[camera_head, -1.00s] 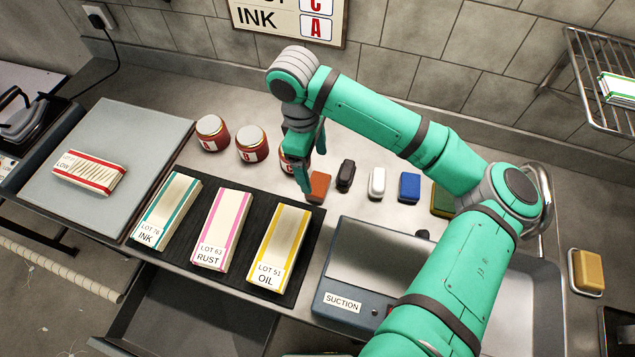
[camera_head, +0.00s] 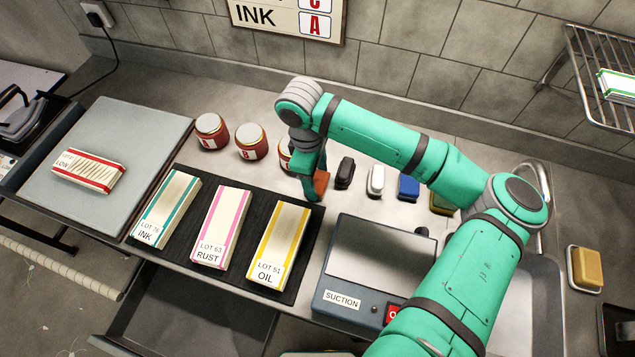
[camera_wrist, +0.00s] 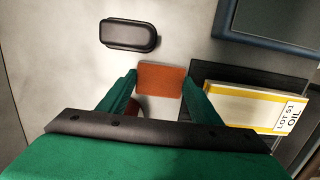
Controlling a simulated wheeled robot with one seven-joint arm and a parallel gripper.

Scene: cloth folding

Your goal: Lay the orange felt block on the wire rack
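The orange felt block (camera_head: 321,183) is at the back of the bench, left of a row of small blocks. My gripper (camera_head: 314,187) points down at it, and a finger hides part of it in the head view. In the wrist view the block (camera_wrist: 160,79) sits between the fingertips (camera_wrist: 160,82), which meet both its sides without a visible gap. I cannot tell whether the block is clear of the bench. The wire rack (camera_head: 578,62) is on the wall at the upper right, with a white and green packet (camera_head: 617,87) on it.
Black (camera_head: 344,172), white (camera_head: 375,180) and blue (camera_head: 408,187) blocks stand right of the gripper. Red jars (camera_head: 251,142) are left. Boxed lots lie on a dark mat (camera_head: 181,249). A yellow block (camera_head: 587,267) sits far right.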

